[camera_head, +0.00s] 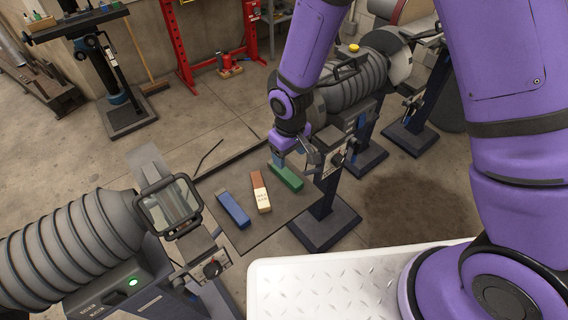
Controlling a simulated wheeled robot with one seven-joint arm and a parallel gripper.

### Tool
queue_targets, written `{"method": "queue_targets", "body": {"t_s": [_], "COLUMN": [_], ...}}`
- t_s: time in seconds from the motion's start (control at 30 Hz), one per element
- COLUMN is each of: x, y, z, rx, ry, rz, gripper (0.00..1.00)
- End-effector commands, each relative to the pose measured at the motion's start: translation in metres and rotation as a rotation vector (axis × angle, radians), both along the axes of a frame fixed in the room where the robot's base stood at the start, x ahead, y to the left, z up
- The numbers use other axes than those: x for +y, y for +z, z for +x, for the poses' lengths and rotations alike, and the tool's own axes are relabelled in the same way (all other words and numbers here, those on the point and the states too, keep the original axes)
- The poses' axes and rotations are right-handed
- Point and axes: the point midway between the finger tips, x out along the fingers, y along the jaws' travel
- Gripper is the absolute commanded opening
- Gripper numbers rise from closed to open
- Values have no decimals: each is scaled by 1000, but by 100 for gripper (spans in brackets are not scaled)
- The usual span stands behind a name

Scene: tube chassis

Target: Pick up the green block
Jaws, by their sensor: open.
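The green block (288,177) lies at the right part of a dark flat tray (240,238), near the tray's right edge. My purple arm reaches down from the top right, and my gripper (279,160) is at the far left end of the green block. The gripper is open, with its fingers small in the view. I cannot tell whether the fingers touch the block or hover above it. Part of the green block's far end is hidden by the gripper.
A brown and cream block (261,198) and a blue block (233,209) lie left of the green block. A grey ribbed machine (75,240) with a clear shield stands at left. Another ribbed machine (355,85) stands close behind my gripper. A white tread plate (340,285) is in front.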

Motion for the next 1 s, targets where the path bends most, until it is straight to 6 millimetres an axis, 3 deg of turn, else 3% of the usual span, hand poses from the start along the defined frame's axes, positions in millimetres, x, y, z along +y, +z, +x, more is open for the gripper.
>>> {"method": "queue_targets", "body": {"t_s": [0.3, 0.57, 1.0], "x": [-1, -1, -2], "y": [-42, -57, -103], "z": [-1, 0, 2], "rx": [3, 2, 1], "ry": [2, 1, 1], "rz": [-2, -1, -1], "gripper": [66, 66, 66]}}
